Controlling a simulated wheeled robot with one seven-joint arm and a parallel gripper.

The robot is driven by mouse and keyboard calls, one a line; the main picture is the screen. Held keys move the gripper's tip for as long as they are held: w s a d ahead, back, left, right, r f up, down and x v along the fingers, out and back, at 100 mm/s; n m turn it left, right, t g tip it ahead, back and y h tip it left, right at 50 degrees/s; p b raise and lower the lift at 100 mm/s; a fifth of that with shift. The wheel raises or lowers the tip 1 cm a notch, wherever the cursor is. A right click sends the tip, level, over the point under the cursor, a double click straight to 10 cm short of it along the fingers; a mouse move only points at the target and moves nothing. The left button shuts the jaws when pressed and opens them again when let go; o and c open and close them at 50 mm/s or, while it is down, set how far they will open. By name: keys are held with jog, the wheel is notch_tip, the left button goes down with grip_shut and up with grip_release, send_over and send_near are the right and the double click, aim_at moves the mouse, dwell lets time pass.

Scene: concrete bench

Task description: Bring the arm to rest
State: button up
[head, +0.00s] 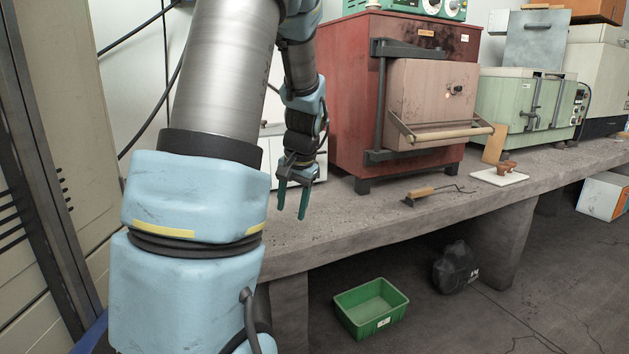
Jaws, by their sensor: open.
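My gripper (292,200) hangs at the left end of the concrete bench (345,217), left of the red furnace. Its two dark green fingers point down and are apart, with nothing between them. In this view the fingertips overlap the bench top; whether they touch it I cannot tell. My blue and grey arm fills the left of the view and hides part of the bench's left end.
A red furnace (350,100) with a pink door and handle stands on the bench. A wooden-handled tool (425,194) and a white tile (500,176) lie near the front edge. A green bin (371,306) and a black bag (455,268) are on the floor.

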jog(key=s+a+f+n+g+h+p, duration=0.15)
jog(key=s+n, duration=0.25)
jog(key=s, duration=1.4)
notch_tip(320, 180, up, 11)
jog(key=p, duration=1.1)
jog(key=shift+w+h, duration=0.35)
jog(key=shift+d+t, duration=0.1)
jog(key=shift+t, duration=0.15)
dwell(0.3)
